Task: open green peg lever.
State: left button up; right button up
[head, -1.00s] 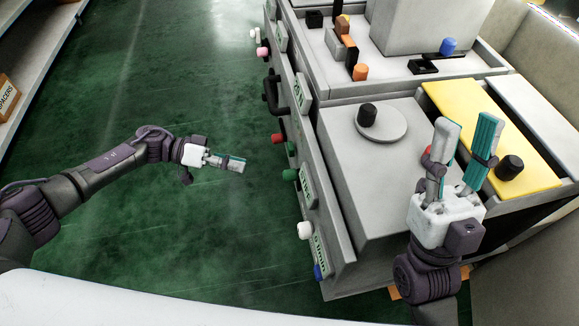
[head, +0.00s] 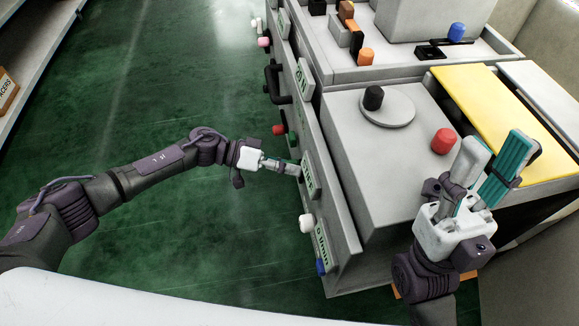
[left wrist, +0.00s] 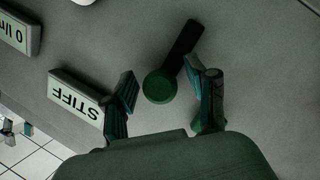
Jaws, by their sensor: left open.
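The green peg lever shows in the left wrist view as a round green knob (left wrist: 160,87) with a dark bar (left wrist: 184,45) running up and to the right on the grey panel. It is next to the STIFF label (left wrist: 75,98). My left gripper (left wrist: 163,78) is open, with one finger on each side of the green knob; I cannot tell whether they touch it. In the head view, my left gripper (head: 291,167) is at the cabinet's front by the STIFF label (head: 308,174) and hides the knob there. My right gripper (head: 496,148) is open and empty above the cabinet top.
Along the cabinet front are a red knob (head: 278,130), a dark handle (head: 273,84), a white knob (head: 306,221) and a blue knob (head: 320,267). A red cylinder (head: 444,141) and a round plate (head: 388,110) sit on top. The green floor to the left is clear.

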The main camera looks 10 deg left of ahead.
pick_arm(q)
grip_shut()
dwell(0.3)
jog(key=shift+w+r+n+g+p, duration=0.25)
jog(key=shift+n+p, duration=0.25)
jog(key=shift+p, duration=0.35)
jog(key=shift+w+f+n+h, duration=0.2)
jog(key=shift+n+h, duration=0.1)
jog(key=shift+h, duration=0.1)
jog(key=n, duration=0.1)
jog(key=w+n+g+h+b, duration=0.1)
jog(key=shift+w+a+f+n, duration=0.3)
jog(key=shift+f+n, duration=0.1)
